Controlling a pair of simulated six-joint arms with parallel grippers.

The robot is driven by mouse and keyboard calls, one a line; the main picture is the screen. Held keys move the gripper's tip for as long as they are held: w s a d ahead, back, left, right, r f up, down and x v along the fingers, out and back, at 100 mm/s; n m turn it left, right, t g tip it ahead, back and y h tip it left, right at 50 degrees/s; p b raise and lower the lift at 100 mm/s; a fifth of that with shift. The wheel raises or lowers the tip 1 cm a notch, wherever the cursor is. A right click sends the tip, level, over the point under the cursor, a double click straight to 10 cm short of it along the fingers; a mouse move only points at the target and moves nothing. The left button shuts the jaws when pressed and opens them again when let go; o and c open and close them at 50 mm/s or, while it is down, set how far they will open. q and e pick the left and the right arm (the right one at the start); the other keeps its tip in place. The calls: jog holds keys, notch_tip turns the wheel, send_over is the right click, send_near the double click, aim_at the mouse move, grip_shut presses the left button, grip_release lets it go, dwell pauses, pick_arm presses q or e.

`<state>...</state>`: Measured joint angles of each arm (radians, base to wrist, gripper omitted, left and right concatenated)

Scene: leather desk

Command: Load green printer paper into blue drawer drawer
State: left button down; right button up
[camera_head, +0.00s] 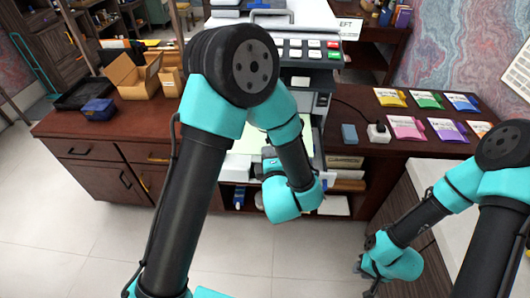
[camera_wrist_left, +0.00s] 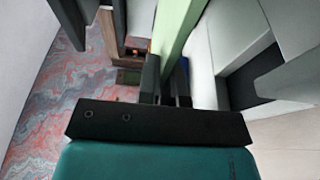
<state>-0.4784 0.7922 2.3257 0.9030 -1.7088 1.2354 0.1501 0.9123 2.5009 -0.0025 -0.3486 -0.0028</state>
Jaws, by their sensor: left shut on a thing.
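Green printer paper (camera_wrist_left: 176,28) shows edge-on as a pale green strip in the left wrist view. My left gripper (camera_wrist_left: 166,84) is shut on it. In the head view, a pale green patch of the paper (camera_head: 246,144) shows at the printer's front, partly behind my left arm. The printer (camera_head: 305,52) stands on the brown desk, and my arm hides much of its lower front. I cannot make out the blue drawer clearly. My right gripper (camera_head: 368,268) is low at the right, away from the printer; its fingers are too small to judge.
Several coloured packs, including a green pack (camera_head: 424,100), lie on the desk's right side. A white adapter (camera_head: 378,133) and a blue box (camera_head: 349,134) sit near the printer. Cardboard boxes (camera_head: 133,75) and a dark blue box (camera_head: 98,109) are at left. Tiled floor is clear in front.

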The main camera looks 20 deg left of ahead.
pick_arm(q)
jog(key=shift+f, duration=0.15)
jog(key=shift+f, duration=2.75)
jog(key=shift+f, duration=1.1)
jog(key=c, duration=1.2)
grip_release()
jog(key=shift+s, duration=0.1)
jog(key=v, duration=1.7)
jog(key=shift+f, duration=0.1)
